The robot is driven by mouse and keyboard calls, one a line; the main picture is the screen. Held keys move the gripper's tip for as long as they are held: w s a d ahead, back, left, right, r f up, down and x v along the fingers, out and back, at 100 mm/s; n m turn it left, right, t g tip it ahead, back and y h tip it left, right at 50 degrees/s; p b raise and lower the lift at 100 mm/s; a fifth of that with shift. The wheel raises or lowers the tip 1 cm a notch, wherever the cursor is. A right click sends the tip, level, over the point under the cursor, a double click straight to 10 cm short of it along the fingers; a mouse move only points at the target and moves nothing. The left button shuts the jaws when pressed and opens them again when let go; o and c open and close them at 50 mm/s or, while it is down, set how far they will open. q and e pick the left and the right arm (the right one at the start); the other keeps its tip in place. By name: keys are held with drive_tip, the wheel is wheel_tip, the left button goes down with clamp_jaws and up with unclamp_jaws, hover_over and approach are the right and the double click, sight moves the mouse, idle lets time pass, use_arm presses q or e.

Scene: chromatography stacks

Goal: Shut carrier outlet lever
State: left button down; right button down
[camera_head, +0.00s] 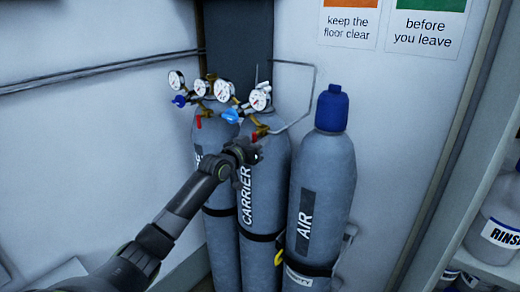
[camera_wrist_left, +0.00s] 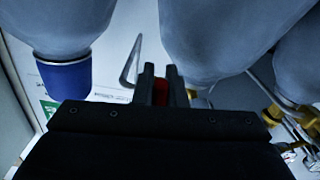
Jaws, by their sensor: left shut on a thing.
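The carrier cylinder (camera_head: 264,185) is grey, with a black CARRIER label, and stands upright in the middle of the group. Its regulator has round gauges (camera_head: 259,99), a blue knob (camera_head: 231,116) and brass fittings. A small red lever (camera_head: 254,136) shows below the fittings, just above my left gripper (camera_head: 254,152). In the left wrist view, my left gripper (camera_wrist_left: 160,76) is shut on the red lever (camera_wrist_left: 160,92), which shows between its two dark fingers. The fingers hide much of the lever, so its exact angle is unclear. My right gripper is not in view.
The AIR cylinder (camera_head: 320,185), capped in blue, stands close at the right. Another cylinder (camera_head: 215,150) with its own red lever (camera_head: 198,122) stands at the left. A bent grey pipe (camera_head: 313,95) runs behind the carrier regulator. A shelf with bottles (camera_head: 495,225) is at far right.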

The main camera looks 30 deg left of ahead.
use_arm(q)
drive_tip(key=shift+a+m+b, duration=0.2)
drive_tip(key=shift+m+b, duration=0.6)
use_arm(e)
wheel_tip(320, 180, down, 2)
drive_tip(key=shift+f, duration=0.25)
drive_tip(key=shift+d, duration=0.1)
use_arm(q)
drive_tip(key=c, duration=1.5)
unclamp_jaws()
